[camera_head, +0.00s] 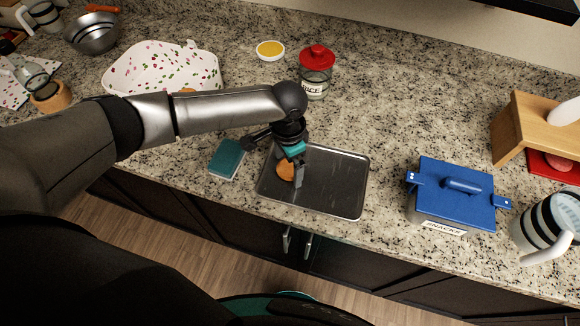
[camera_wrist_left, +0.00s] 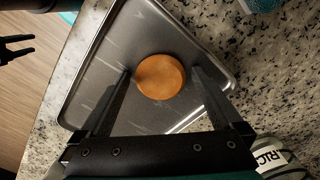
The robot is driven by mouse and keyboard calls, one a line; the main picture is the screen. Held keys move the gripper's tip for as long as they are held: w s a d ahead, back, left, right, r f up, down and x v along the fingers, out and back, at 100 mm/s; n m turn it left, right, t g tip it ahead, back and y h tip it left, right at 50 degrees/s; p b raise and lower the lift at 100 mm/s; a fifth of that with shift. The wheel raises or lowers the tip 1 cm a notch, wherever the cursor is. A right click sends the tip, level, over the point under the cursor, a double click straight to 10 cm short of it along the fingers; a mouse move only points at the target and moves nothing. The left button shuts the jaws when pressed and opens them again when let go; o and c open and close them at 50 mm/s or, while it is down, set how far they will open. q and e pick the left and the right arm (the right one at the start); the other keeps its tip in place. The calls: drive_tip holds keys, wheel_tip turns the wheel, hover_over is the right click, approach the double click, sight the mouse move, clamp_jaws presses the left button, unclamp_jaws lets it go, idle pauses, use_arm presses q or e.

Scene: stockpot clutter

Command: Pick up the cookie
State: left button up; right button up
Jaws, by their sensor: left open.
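The cookie (camera_head: 285,170) is a round orange-brown disc lying on a grey metal tray (camera_head: 335,190) on the counter. In the left wrist view the cookie (camera_wrist_left: 160,77) lies flat on the tray. My left gripper (camera_head: 292,182) is over the tray with its fingers pointing down at the cookie. In the left wrist view its open fingers (camera_wrist_left: 160,72) appear on either side of the cookie; I cannot tell whether they touch it. A dark two-pronged shape at that view's left edge looks like my right gripper (camera_wrist_left: 20,48), partly cut off.
A teal sponge (camera_head: 227,159) lies left of the tray. A red-lidded rice jar (camera_head: 317,70) stands behind it. A blue-lidded snacks box (camera_head: 455,190) and a striped jug (camera_head: 545,222) stand to the right. A spotted white basket (camera_head: 150,68) is at the back left. Counter between jar and box is clear.

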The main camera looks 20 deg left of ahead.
use_arm(q)
drive_tip(key=c, duration=1.2)
drive_tip(key=shift+r, duration=0.1)
